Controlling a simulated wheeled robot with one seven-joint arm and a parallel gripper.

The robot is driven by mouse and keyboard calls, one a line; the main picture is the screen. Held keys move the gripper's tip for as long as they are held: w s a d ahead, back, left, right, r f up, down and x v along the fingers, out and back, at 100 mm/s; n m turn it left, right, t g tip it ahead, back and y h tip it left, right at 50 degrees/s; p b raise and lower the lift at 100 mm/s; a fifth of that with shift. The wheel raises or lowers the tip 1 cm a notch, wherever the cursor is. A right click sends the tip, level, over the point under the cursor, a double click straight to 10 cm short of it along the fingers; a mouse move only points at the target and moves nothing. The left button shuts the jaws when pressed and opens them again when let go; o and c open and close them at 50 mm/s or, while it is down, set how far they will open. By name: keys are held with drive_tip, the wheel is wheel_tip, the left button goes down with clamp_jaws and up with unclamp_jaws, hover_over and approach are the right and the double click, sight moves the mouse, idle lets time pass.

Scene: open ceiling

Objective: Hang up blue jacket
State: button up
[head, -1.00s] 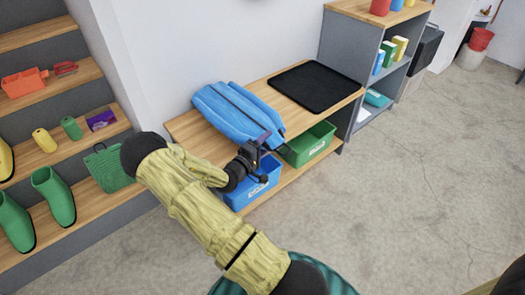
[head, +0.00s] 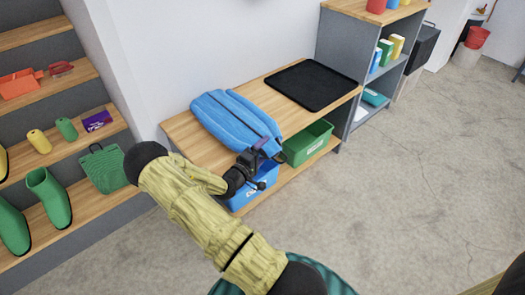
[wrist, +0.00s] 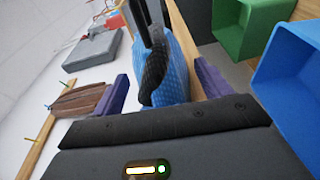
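The blue jacket (head: 235,118) lies folded on the wooden bench top, with its near right end reaching over the front edge. My gripper (head: 262,143) is at that near right end. In the wrist view, its two purple fingers (wrist: 163,85) stand on either side of the blue jacket (wrist: 180,65), with a black cuff-like part between them. The jacket nearly fills the gap, and the gripper appears shut on it. A brown item (wrist: 78,101) shows near hooks and a wooden strip (wrist: 40,143) in the wrist view.
A black tray (head: 311,84) lies on the bench (head: 184,130). A green bin (head: 308,143) and a blue bin (head: 262,181) stand on the lower shelf. A stepped shelf (head: 60,150) with boots is on the left. The floor (head: 420,180) at right is clear.

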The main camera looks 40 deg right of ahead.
drive_tip(key=shift+f, duration=0.25)
drive_tip(key=p+v, duration=0.3)
drive_tip(key=v, duration=1.4)
drive_tip(key=shift+a+f+p, duration=0.2)
drive_tip(key=shift+p, duration=0.15)
